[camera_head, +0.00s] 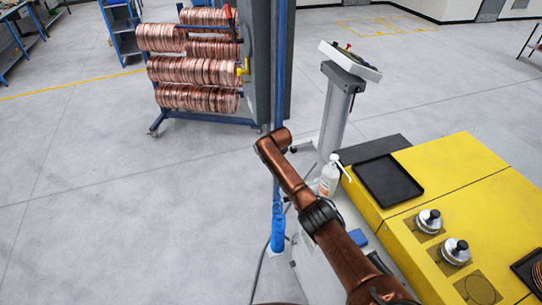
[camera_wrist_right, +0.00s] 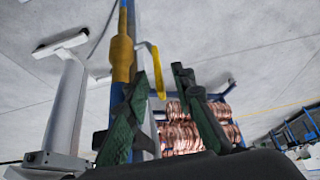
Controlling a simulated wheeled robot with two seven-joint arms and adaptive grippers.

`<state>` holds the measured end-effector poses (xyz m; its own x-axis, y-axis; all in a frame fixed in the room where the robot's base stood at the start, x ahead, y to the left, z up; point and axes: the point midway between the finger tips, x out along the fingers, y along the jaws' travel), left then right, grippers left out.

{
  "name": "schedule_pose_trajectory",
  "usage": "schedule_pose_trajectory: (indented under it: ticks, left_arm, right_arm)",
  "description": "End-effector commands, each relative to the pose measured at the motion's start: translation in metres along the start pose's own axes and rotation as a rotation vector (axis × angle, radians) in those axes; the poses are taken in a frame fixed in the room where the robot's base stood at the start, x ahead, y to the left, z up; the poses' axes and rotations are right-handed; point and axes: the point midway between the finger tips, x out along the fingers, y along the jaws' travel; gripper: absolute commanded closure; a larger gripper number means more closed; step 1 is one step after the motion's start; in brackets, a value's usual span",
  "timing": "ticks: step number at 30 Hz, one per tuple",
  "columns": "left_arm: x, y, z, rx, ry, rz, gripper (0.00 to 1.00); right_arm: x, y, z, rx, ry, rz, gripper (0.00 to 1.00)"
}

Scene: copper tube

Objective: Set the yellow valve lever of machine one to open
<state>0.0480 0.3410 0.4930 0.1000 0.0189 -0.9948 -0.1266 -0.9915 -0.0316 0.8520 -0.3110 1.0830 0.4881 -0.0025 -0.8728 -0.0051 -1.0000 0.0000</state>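A yellow lever (camera_head: 243,67) shows at the left edge of a tall grey panel (camera_head: 262,60) in the head view. In the right wrist view a bent yellow bar (camera_wrist_right: 157,72), apparently this lever, stands upright in the gap between my fingertips. My right gripper (camera_wrist_right: 160,78) is open, with green-padded fingers apart. I cannot tell whether the bar is within its reach or beyond the tips, and no contact shows. In the head view my copper-coloured right arm points at the panel's foot; its fingers are not visible there. My left gripper is out of view.
Copper coils (camera_head: 195,70) hang on a blue rack beside the panel. A control pedestal (camera_head: 338,105), a white bottle (camera_head: 329,175) and a yellow bench (camera_head: 455,200) lie to the right. The floor at left is clear.

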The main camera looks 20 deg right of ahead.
Motion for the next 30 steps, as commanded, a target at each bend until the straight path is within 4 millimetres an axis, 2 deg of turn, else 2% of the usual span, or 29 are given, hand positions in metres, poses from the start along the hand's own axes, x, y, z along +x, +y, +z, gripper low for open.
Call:
schedule_pose_trajectory:
  ticks: [9, 13, 26, 30]
  left_arm:
    - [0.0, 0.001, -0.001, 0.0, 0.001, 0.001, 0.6]
    - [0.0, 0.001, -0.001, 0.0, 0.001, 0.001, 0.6]
    - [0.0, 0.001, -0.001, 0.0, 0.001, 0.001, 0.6]
    - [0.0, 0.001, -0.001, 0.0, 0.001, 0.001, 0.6]
  right_arm:
    - [-0.037, 0.0, -0.002, 0.0, 0.004, 0.0, 0.77]
    - [-0.048, 0.0, -0.001, 0.0, 0.003, 0.0, 0.77]
    - [-0.055, 0.0, -0.001, 0.0, 0.002, 0.001, 0.77]
    - [-0.055, 0.0, -0.001, 0.0, 0.002, 0.001, 0.86]
